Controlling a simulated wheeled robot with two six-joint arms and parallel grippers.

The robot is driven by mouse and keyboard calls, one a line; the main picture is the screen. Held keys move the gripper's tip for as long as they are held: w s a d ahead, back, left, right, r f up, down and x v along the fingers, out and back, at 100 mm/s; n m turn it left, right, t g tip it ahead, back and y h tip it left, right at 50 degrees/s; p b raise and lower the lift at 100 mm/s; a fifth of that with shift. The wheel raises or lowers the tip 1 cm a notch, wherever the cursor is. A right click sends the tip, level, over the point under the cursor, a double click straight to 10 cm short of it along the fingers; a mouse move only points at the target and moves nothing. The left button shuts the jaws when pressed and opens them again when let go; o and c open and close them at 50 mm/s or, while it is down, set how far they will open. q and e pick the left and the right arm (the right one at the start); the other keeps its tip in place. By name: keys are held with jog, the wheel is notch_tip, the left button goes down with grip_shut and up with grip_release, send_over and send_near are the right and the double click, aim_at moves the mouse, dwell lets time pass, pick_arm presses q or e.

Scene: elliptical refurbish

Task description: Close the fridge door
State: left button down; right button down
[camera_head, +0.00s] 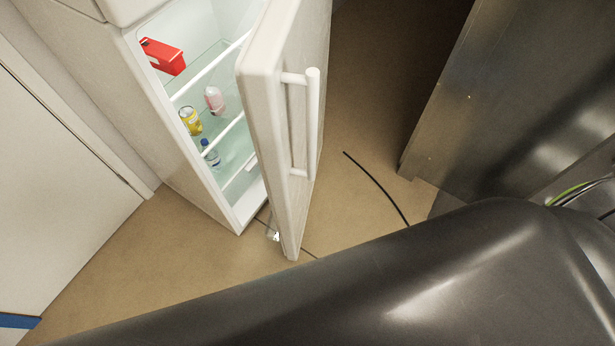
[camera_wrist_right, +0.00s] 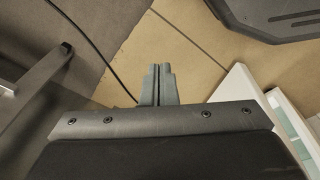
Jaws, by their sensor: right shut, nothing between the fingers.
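The white fridge (camera_head: 177,135) stands at the upper left in the head view, with its lower door (camera_head: 270,110) swung wide open toward me. The door's outer face carries a white vertical bar handle (camera_head: 312,125). Inside are a red box (camera_head: 163,57), a yellow can (camera_head: 190,121), a pink item (camera_head: 214,100) and a blue-capped bottle (camera_head: 210,152) on the shelves. My right gripper (camera_wrist_right: 158,70) shows in the right wrist view with its fingers shut and empty, above the floor. A white panel edge, likely the fridge door (camera_wrist_right: 240,92), lies to its right, apart from it. My left gripper is out of view.
A metal cabinet (camera_head: 530,90) stands on the right in the head view. A black cable (camera_head: 378,185) lies on the tan floor between it and the door. A white wall or cupboard front (camera_head: 50,190) is at the left. Brown floor (camera_head: 130,265) in front of the fridge is clear.

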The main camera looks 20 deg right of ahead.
jog(key=w+d+r+m+t+y+b, duration=0.1)
jog(key=w+r+m+b, duration=0.25)
jog(key=w+m, duration=0.6)
jog(key=w+d+r+m+t+y+b, duration=0.1)
jog(key=w+d+r+m+t+b, duration=0.2)
jog(key=w, duration=1.2)
jog(key=m+y+b, duration=0.6)
jog(key=m+y, duration=0.1)
jog(key=m, duration=0.3)
send_near(297, 187)
jog(key=shift+n+g, duration=0.25)
jog(key=shift+g, duration=0.15)
jog(key=shift+w+a+r+b+x, duration=0.1)
jog(key=shift+r+b+x, duration=0.1)
jog(key=shift+x, duration=0.65)
jog(key=shift+w+a+r+b+x, duration=0.1)
jog(key=shift+b+x, duration=0.05)
jog(key=shift+x, duration=0.65)
jog(key=shift+w+a+r+b+x, duration=0.1)
jog(key=shift+b+x, duration=0.1)
jog(key=shift+x, duration=0.65)
